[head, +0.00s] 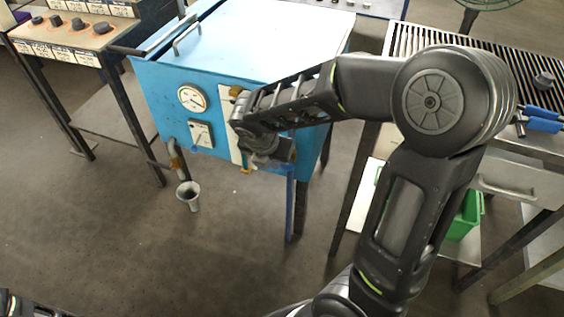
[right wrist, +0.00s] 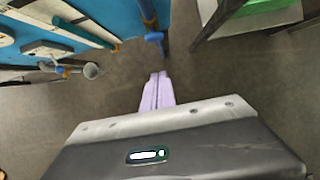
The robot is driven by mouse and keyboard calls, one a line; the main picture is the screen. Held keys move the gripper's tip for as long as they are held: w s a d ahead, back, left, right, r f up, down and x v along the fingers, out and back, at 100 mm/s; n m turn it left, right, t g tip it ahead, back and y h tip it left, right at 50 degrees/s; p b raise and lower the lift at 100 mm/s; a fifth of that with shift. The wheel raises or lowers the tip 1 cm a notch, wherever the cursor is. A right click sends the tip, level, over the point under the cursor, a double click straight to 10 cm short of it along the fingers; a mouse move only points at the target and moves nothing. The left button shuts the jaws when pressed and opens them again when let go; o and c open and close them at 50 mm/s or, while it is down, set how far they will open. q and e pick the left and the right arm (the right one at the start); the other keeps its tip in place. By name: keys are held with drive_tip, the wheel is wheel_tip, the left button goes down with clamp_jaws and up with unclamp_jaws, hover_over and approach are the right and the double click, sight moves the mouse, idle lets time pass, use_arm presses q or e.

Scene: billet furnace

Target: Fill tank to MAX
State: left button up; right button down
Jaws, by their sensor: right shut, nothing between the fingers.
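The blue tank (head: 165,95) stands on dark legs in the middle of the head view. Its front has a round dial gauge (head: 192,98), a small white panel (head: 201,133) and a pale vertical strip (head: 237,148), partly hidden by my right arm. Any MAX mark is too small to read. My right gripper (head: 270,158) is at the tank's front right side. In the right wrist view its pale fingers (right wrist: 157,88) are shut and empty. A vertical blue pipe with a blue handle (right wrist: 153,37) shows just beyond the fingertips, apart from them. My left gripper is not in view.
A grey funnel (head: 188,195) is below an outlet pipe at the tank's lower left; it also shows in the right wrist view (right wrist: 92,71). A control bench (head: 75,40) stands left. A slatted table (head: 425,35) and a green bin (head: 465,215) are right. Floor in front is clear.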

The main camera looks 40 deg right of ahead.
drive_tip(key=shift+f, duration=0.15)
drive_tip(key=b, duration=0.3)
approach(282, 166)
wheel_tip(282, 166, down, 4)
drive_tip(key=s+a, duration=0.2)
drive_tip(key=s, duration=0.1)
drive_tip(key=w+d, duration=0.2)
drive_tip(key=d, duration=0.1)
drive_tip(key=shift+f, duration=0.4)
drive_tip(key=shift+w+d, duration=0.35)
drive_tip(key=shift+d, duration=0.15)
